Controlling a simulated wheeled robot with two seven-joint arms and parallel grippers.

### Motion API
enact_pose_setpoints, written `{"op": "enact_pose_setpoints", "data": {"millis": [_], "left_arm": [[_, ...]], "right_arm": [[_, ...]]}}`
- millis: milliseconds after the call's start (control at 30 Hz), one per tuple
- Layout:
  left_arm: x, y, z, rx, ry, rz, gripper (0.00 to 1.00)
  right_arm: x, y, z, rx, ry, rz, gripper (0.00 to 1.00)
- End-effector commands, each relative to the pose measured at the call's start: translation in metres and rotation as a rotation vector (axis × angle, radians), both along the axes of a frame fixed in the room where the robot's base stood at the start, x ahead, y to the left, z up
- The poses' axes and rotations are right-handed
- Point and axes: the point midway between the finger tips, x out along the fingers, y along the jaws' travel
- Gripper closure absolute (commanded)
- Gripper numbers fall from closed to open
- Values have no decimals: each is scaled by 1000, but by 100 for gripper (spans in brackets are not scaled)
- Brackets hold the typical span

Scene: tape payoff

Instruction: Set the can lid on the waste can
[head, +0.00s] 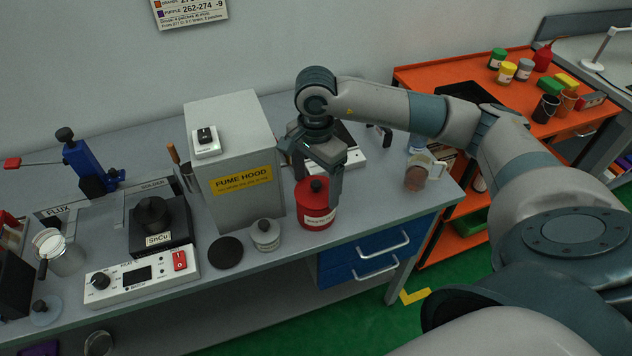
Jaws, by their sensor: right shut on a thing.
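The red waste can (316,216) stands upright on the grey bench, right of the fume hood, with a white label on its front. The red can lid (312,188) with a dark knob is at the can's top. I see no clear gap between lid and can, but cannot tell whether it is fully seated. My right gripper (318,184) points down over the can, its fingers on either side of the lid, shut on it. The near right finger hides part of the lid's right edge. My left gripper is not in view.
The fume hood (234,165) stands close left of the can. A small grey jar (265,236) and a flat black disc (226,252) lie in front of it. A brownish cup (415,178) stands near the bench's right end. Bench between can and cup is clear.

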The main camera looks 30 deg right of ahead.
Motion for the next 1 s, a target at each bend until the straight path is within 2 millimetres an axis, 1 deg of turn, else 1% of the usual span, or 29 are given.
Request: {"op": "enact_pose_setpoints", "data": {"millis": [500,1000], "left_arm": [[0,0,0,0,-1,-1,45],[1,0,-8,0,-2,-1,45]], "right_arm": [[0,0,0,0,-1,0,48],[0,0,-1,0,-1,-1,48]]}}
